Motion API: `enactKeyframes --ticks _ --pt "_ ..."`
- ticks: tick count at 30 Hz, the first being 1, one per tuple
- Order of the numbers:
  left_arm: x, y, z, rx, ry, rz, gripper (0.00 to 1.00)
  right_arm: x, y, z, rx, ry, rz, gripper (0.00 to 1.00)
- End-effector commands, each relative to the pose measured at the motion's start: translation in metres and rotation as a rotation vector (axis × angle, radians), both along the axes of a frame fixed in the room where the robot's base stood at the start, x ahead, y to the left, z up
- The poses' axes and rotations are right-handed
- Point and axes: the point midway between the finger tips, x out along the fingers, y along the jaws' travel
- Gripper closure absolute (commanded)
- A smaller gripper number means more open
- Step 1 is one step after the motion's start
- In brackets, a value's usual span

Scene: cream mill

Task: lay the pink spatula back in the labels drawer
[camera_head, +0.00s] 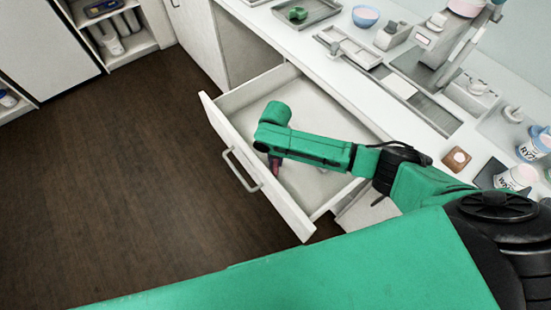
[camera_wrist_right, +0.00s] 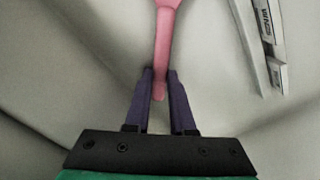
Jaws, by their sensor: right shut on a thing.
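The labels drawer (camera_head: 238,155) is pulled open below the counter, white inside with a bar handle on its front. My right gripper (camera_head: 275,162) reaches down into it. In the right wrist view my right gripper (camera_wrist_right: 160,74) has its dark purple fingers shut on the end of the pink spatula's handle (camera_wrist_right: 165,35). The spatula's far end runs out of the top of that view. In the head view my arm hides most of the spatula. I cannot tell whether it touches the drawer floor. My left gripper is not in view.
The counter above holds a tray (camera_head: 320,14) with a green item, a blue bowl (camera_head: 365,16) and several jars. The dark floor left of the drawer is clear.

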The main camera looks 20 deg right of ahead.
Motion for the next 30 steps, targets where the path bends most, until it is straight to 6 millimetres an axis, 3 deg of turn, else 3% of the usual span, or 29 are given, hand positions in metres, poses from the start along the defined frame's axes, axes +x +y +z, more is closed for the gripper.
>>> enactKeyframes --ticks 1,2,4,13,17,20,30 --pt "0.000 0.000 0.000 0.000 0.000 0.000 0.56 0.000 0.000 0.000 0.000 0.000 0.000 1.00" --pt "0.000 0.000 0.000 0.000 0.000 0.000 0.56 0.000 0.000 0.000 0.000 0.000 0.000 0.70" --pt "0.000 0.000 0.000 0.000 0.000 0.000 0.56 0.000 0.000 0.000 0.001 0.000 0.000 0.43" --pt "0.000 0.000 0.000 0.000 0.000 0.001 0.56 0.000 0.000 0.001 0.001 0.000 0.000 0.43" --pt "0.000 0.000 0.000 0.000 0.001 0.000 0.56 0.001 0.001 0.010 0.003 -0.003 0.000 0.43" --pt "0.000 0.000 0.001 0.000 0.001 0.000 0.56 0.002 0.000 0.029 0.002 -0.005 0.000 0.43" --pt "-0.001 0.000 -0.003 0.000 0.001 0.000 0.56 0.003 -0.001 0.123 0.001 -0.004 0.000 0.43"
